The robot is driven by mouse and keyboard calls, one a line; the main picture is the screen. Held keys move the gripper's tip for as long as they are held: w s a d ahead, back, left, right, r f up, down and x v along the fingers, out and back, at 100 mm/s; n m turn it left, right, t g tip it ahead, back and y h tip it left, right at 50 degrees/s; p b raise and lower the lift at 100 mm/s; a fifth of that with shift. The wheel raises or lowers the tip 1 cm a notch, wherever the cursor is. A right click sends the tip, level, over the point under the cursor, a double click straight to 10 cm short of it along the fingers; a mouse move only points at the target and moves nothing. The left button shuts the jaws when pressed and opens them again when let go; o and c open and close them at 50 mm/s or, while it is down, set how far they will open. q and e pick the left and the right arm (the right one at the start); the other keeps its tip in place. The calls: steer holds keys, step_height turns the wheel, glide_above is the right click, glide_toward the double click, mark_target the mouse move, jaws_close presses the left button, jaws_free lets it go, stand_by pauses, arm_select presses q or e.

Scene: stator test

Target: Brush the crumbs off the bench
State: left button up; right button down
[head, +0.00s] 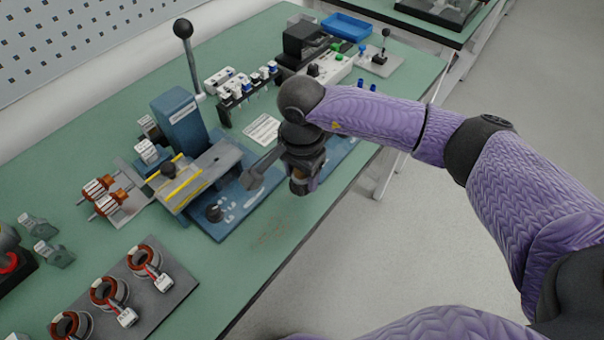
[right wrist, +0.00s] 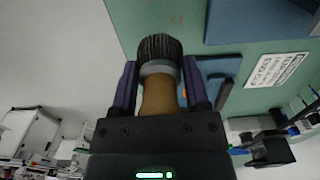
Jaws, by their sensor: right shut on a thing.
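My right gripper (head: 304,180) is over the bench's front edge in the head view, pointing down. In the right wrist view my right gripper (right wrist: 160,88) is shut on the wooden handle of a brush (right wrist: 158,62) with dark bristles and a pale metal collar. In the head view little of the brush shows below the gripper. The green bench (head: 240,285) carries a faint patch of brownish crumbs (head: 272,236) near its front edge, left of the gripper. Small reddish crumbs (right wrist: 176,19) also show beyond the bristles in the right wrist view. My left gripper is out of view.
A blue press with a lever (head: 182,118) on a blue base stands just left of the gripper. A tray of wound stators (head: 165,300) is at the front left. A blue bin (head: 346,27) sits at the back. Bare bench lies between tray and press base.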

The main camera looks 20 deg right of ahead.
step_height(320, 180, up, 2)
steer(key=shift+r+p, duration=0.1)
steer(key=shift+p, duration=0.4)
steer(key=shift+r+p, duration=0.5)
steer(key=shift+r, duration=0.2)
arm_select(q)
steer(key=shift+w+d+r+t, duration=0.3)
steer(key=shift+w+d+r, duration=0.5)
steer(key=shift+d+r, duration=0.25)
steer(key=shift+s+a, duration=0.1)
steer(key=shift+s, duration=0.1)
